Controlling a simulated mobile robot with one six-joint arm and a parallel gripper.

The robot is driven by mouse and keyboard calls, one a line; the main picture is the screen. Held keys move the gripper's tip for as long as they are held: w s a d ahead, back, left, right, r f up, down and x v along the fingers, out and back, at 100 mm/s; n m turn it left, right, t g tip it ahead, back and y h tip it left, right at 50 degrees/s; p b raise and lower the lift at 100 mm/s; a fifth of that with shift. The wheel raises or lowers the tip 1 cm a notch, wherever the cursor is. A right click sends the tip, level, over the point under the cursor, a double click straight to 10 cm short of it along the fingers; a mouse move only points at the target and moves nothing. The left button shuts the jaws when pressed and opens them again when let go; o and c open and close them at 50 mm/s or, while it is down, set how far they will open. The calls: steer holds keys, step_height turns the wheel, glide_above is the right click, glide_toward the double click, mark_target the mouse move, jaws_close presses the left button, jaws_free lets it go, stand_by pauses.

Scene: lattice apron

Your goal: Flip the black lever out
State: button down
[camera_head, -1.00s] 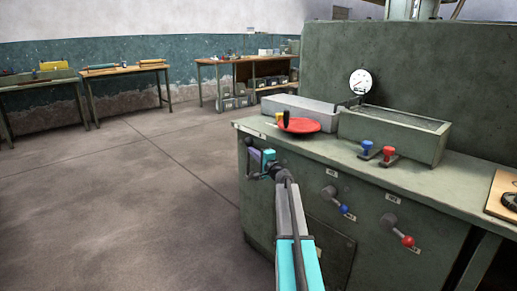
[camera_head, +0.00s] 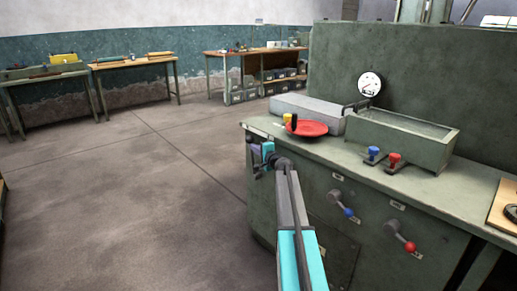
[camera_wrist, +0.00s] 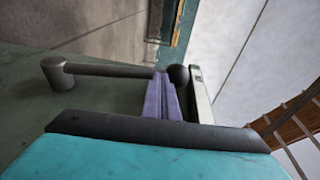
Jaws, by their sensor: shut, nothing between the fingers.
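The black lever (camera_wrist: 110,71) shows in the wrist view as a grey rod from a round pivot (camera_wrist: 57,75) on the green cabinet face to a black ball knob (camera_wrist: 179,75). My gripper (camera_wrist: 166,99) is shut and empty, its purple fingers close beside the knob end of the rod. I cannot tell whether they touch it. In the head view my gripper (camera_head: 262,154) is at the cabinet's left front corner, just below the counter edge, and with my arm it hides most of the lever.
The green cabinet (camera_head: 300,215) also carries a blue-knobbed lever (camera_head: 342,205) and a red-knobbed lever (camera_head: 401,238) to the right. On its counter are a red disc (camera_head: 308,130), a grey box (camera_head: 298,108) and an open trough (camera_head: 405,140). The floor (camera_head: 130,200) at left is clear.

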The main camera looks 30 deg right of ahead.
steer(key=w, duration=0.2)
steer(key=w+a+b, duration=0.1)
steer(key=w, duration=0.1)
steer(key=shift+w+a+r+b, duration=0.1)
steer(key=shift+w+r+b, duration=0.15)
steer(key=shift+w+b, duration=0.15)
steer(key=shift+w+r, duration=0.2)
steer(key=shift+s, duration=0.1)
steer(key=shift+s+a+r, duration=0.1)
steer(key=shift+s, duration=0.6)
steer(key=s+a+r+p, duration=0.1)
steer(key=s+r, duration=0.4)
steer(key=s, duration=0.7)
steer(key=shift+s+p, duration=0.15)
steer(key=shift+p, duration=0.35)
steer(key=shift+a+r, duration=0.1)
